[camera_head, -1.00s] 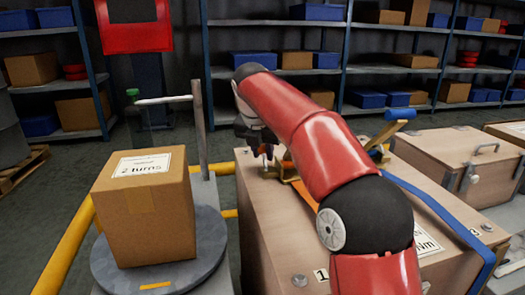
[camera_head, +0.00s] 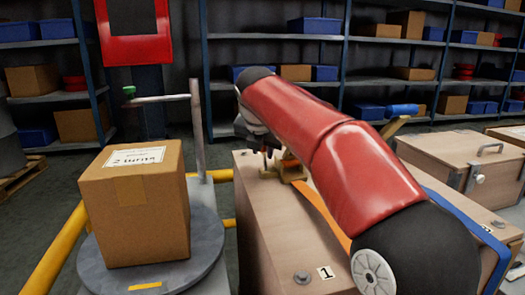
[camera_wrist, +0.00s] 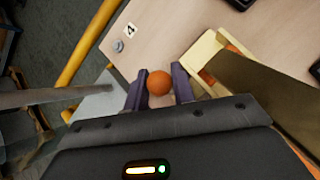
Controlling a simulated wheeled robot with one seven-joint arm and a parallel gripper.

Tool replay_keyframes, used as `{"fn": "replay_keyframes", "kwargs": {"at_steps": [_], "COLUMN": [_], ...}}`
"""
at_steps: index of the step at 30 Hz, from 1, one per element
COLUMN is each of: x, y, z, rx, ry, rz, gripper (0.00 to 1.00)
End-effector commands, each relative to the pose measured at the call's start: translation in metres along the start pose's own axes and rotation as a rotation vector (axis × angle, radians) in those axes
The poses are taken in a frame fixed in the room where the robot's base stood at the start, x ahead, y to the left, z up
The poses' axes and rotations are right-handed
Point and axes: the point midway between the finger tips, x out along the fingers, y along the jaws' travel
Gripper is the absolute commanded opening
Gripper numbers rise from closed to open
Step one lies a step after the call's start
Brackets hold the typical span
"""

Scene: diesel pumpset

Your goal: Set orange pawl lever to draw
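The orange pawl lever shows in the wrist view as a round orange knob (camera_wrist: 159,83). In the head view my gripper (camera_head: 266,150) is low over the far left part of the wooden crate (camera_head: 290,250), beside the gold ratchet bracket (camera_head: 287,174). My red arm hides much of the ratchet. A gold handle with a blue grip (camera_head: 402,109) sticks up behind my arm.
A carton marked "2 turns" (camera_head: 140,215) stands on a round grey turntable (camera_head: 205,245) at left, near a post (camera_head: 198,130). Orange strap (camera_head: 325,210) and blue strap (camera_head: 455,210) cross the crate. Another wooden case (camera_head: 465,155) is at right. Shelves stand behind.

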Motion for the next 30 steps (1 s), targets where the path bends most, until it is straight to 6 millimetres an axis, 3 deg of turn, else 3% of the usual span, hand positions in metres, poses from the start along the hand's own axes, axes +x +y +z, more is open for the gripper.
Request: {"fn": "replay_keyframes", "kwargs": {"at_steps": [1, 4, 16, 30], "x": [0.000, 0.000, -0.008, -0.097], "y": [0.000, 0.000, 0.002, 0.024], "z": [0.000, 0.000, 0.006, 0.070], "rx": [0.000, 0.000, 0.001, 0.000], "ry": [0.000, 0.000, 0.000, -0.001], "rz": [0.000, 0.000, 0.001, 0.002], "gripper": [0.32, 0.45, 0.45, 0.45]}}
